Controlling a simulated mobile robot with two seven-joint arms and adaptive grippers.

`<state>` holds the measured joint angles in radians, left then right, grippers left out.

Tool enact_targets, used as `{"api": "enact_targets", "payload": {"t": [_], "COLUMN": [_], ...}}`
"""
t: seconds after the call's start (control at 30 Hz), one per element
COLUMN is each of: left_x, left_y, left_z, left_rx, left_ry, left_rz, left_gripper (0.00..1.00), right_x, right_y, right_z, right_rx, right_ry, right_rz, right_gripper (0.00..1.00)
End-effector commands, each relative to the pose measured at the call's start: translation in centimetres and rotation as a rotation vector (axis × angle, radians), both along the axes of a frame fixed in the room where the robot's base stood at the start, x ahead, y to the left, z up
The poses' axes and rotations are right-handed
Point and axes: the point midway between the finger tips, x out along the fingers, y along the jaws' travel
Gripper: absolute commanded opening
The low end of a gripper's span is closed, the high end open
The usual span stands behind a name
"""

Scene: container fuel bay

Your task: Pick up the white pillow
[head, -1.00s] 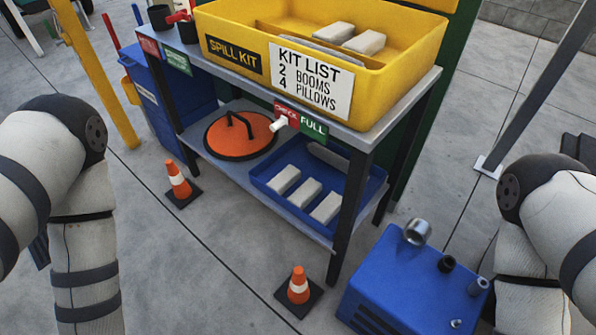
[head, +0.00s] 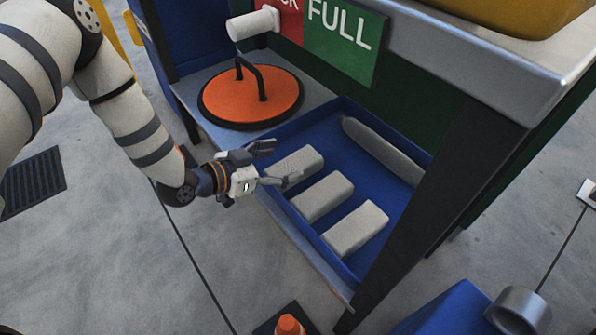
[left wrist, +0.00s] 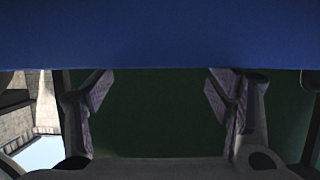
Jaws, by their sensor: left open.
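Three white pillows lie in a row in a blue tray (head: 303,233) on the lower shelf: a far-left one (head: 298,163), a middle one (head: 322,196) and a near-right one (head: 355,230). My left gripper (head: 280,164) is open and empty at the tray's left edge. Its fingers point right, beside the far-left pillow and partly in front of it. I cannot tell whether it touches. In the left wrist view the open fingers (left wrist: 160,95) have nothing between them, and a blue surface fills the top. My right gripper is out of view.
A long grey-white boom (head: 383,150) lies at the tray's back. An orange round lid (head: 252,98) with a black handle sits left of the tray. A dark table leg (head: 440,195) stands at right. A cone (head: 290,325) and a blue box (head: 445,320) stand in front.

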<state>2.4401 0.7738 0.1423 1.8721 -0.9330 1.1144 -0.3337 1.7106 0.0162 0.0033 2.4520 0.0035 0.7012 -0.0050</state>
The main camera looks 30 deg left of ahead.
Motion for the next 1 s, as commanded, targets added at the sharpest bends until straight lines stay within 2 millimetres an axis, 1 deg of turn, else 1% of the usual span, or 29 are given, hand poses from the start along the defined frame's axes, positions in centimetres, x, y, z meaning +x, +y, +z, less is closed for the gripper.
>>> {"api": "enact_targets", "payload": {"t": [0.07, 0.2, 0.3, 0.47, 0.57, 0.6, 0.7, 0.93, 1.0], "left_x": [0.8, 3.0, 4.2, 4.3, 4.2, 4.2, 4.2, 4.2, 4.2], "left_y": [-0.3, -1.3, -1.7, -1.7, -1.7, -1.7, -1.7, -1.7, -1.7], "left_z": [-0.7, -2.1, -2.4, -2.0, -2.0, -2.0, -2.0, -2.0, -1.6], "left_rx": [-0.001, -0.001, -0.001, -0.001, -0.001, -0.001, -0.001, -0.002, -0.001], "left_ry": [0.001, 0.002, 0.001, 0.0, 0.0, 0.0, 0.001, 0.002, 0.0], "left_rz": [-0.001, -0.001, -0.001, 0.0, 0.0, 0.0, -0.001, 0.0, -0.001], "left_gripper": [0.75, 0.75, 0.75, 0.75, 0.55, 0.46, 0.24, 0.23, 0.23], "right_x": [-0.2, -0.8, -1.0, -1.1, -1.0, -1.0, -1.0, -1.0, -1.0], "right_y": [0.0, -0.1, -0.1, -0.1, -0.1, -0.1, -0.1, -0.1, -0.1], "right_z": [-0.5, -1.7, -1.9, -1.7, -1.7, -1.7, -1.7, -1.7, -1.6], "right_rx": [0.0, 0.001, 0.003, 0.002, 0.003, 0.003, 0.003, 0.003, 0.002], "right_ry": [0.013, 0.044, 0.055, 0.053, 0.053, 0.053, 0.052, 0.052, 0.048], "right_rz": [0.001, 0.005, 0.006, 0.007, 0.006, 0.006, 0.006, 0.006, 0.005], "right_gripper": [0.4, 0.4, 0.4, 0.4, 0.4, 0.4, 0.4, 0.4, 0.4]}}
